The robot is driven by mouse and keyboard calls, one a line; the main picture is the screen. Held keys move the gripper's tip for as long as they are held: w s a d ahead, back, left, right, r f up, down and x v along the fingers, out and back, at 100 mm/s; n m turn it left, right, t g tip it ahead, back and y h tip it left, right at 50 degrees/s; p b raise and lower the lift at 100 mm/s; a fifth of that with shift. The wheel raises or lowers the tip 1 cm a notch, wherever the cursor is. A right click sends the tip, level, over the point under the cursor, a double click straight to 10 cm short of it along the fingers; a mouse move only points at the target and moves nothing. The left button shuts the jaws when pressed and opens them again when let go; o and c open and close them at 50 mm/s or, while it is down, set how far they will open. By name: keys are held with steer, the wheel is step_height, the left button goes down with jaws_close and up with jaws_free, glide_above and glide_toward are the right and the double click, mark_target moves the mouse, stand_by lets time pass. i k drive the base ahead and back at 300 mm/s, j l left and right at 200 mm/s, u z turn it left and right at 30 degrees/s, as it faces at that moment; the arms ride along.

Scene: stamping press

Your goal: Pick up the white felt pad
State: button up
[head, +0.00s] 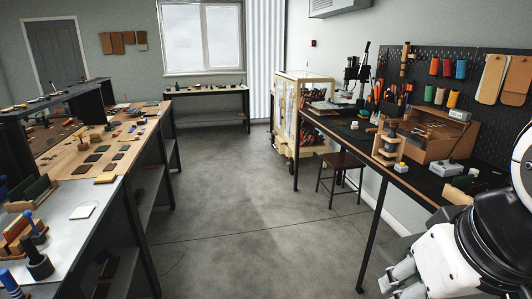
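A flat white square (82,211), which looks like the white felt pad, lies on the pale grey top of the near-left bench. It lies flat, to the right of a dark holder with a blue-handled tool. My gripper (399,279) shows in part at the lower right, at the end of my white and black arm. It is far to the right of the pad, across the open floor. Its fingertips are not clear, so I cannot tell whether it is open or shut. Nothing is seen between its fingers.
The near-left bench (110,197) also holds stamping tools and blocks. A wooden-topped bench (135,132) with leather pieces adjoins it behind. A dark workbench (407,180) stands on the right, a stool (341,161) beside it. The grey floor (235,200) between is clear.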

mark_target(354, 126)
steer(key=i+z, duration=0.15)
steer(key=i, duration=0.45)
steer(key=i+z, duration=0.15)
steer(key=i, duration=0.45)
steer(key=i+z, duration=0.15)
steer(key=i, duration=0.4)
steer(key=i+j+z, duration=0.2)
steer(key=i, duration=0.4)
steer(key=i+j+u, duration=0.4)
steer(key=i+u, duration=0.15)
steer(key=i, duration=0.2)
steer(key=i+j+u, duration=0.1)
steer(key=i+u, duration=0.15)
steer(key=i+j+z, duration=0.2)
steer(key=i, duration=0.35)
steer(key=i+j+z, duration=0.2)
steer(key=i, duration=0.3)
steer(key=i+j+z, duration=0.15)
steer(key=i+z, duration=0.25)
steer(key=i+j+z, duration=0.2)
steer(key=z, duration=0.25)
steer(key=i+j+z, duration=0.2)
steer(key=z, duration=0.2)
steer(key=j, duration=0.1)
